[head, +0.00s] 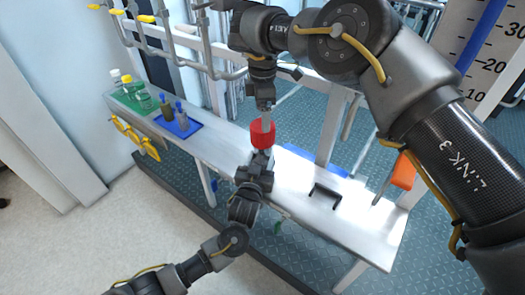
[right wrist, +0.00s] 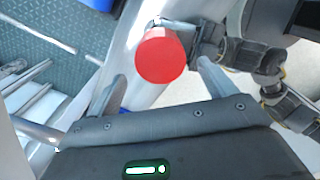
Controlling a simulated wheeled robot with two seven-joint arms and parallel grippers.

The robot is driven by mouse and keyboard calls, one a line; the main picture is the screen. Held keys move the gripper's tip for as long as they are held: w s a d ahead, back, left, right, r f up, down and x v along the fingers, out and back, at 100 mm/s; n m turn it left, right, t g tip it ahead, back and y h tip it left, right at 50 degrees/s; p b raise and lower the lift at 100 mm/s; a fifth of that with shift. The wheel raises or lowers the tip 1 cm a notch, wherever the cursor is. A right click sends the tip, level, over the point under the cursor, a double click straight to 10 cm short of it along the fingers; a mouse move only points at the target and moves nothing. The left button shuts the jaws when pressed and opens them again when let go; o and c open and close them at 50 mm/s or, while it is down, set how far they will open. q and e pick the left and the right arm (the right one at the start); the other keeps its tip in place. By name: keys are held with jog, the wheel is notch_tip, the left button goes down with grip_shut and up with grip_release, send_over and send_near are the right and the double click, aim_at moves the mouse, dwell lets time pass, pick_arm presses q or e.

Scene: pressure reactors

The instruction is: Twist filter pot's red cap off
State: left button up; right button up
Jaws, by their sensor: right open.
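The red cap (head: 262,135) is over the middle of the bench in the head view. In the right wrist view, the cap (right wrist: 161,55) shows from above as a round red disc. The filter pot's body under it is hidden. My left gripper (head: 262,162) is right at the cap's near side, reaching in just below it; its finger gap is hidden. It also shows right of the cap in the right wrist view (right wrist: 188,32). My right gripper (head: 264,108) points down just above the cap. Its fingers (right wrist: 160,85) are spread wide, with the cap framed between and beyond them, not gripped.
The bench (head: 225,155) runs from upper left to lower right. A green tray (head: 128,100) with bottles and a blue tray (head: 182,128) with small bottles stand at its left. Yellow-handled pipes are behind.

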aim_at(259, 139)
pick_arm(q)
grip_shut()
pick_arm(e)
jog(key=shift+f, duration=0.1)
jog(key=shift+f, duration=3.95)
